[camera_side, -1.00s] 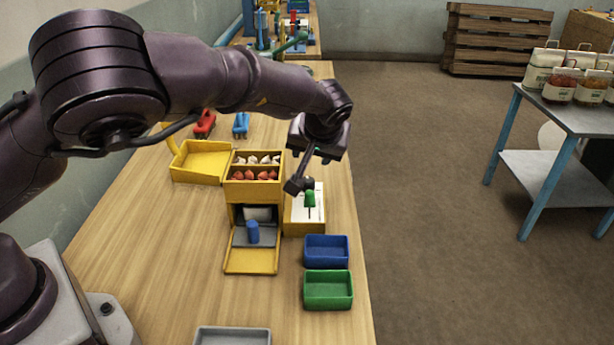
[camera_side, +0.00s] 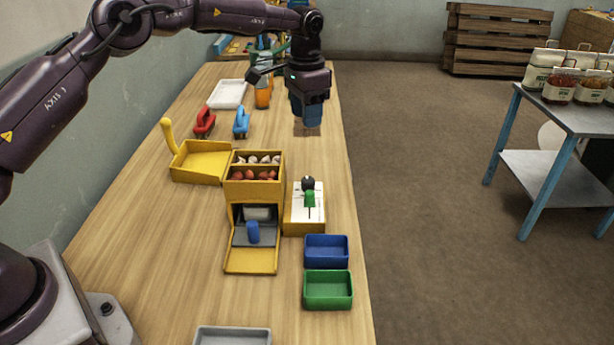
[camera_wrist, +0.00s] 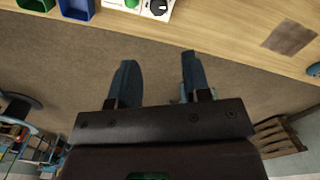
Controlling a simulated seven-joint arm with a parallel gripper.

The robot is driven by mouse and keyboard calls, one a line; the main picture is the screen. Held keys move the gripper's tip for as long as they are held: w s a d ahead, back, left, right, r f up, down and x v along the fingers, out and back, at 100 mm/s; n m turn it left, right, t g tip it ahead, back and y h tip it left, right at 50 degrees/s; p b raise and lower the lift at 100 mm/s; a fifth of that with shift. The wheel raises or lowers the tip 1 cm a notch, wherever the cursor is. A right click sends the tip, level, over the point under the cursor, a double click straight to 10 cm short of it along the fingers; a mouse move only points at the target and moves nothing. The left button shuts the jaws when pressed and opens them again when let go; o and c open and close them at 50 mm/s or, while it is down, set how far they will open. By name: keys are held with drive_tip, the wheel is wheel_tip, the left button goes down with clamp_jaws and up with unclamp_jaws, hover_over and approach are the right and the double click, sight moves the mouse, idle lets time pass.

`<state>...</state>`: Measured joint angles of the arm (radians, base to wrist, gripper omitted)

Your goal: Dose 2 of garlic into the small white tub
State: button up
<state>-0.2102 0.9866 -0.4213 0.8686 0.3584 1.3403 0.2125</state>
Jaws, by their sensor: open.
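My gripper (camera_side: 306,118) is over the far right part of the table, past the dispenser, with its blue fingers pointing down. In the wrist view my gripper (camera_wrist: 160,78) has its fingers apart and nothing between them. A yellow dispenser (camera_side: 254,188) stands mid-table. White garlic-like pieces (camera_side: 257,159) lie in its rear top compartment and red-brown pieces (camera_side: 253,175) in the front one. A pale object (camera_side: 257,213) sits in its lower opening; I cannot tell whether it is the small white tub. A blue lever (camera_side: 253,232) stands in front of it.
Blue (camera_side: 326,264) and green (camera_side: 328,304) bins are in front.

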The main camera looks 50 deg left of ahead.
sight(307, 180)
wheel_tip(307, 180, down, 16)
drive_tip(key=shift+d+f, duration=0.1)
idle(0.4)
drive_tip(key=c, duration=0.6)
drive_tip(key=shift+c, duration=0.2)
drive_tip(key=shift+m, duration=0.5)
drive_tip(key=m, duration=0.3)
drive_tip(key=shift+w+r+m, duration=0.1)
drive_tip(key=shift+r+m, duration=0.1)
drive_tip(key=shift+m, duration=2.1)
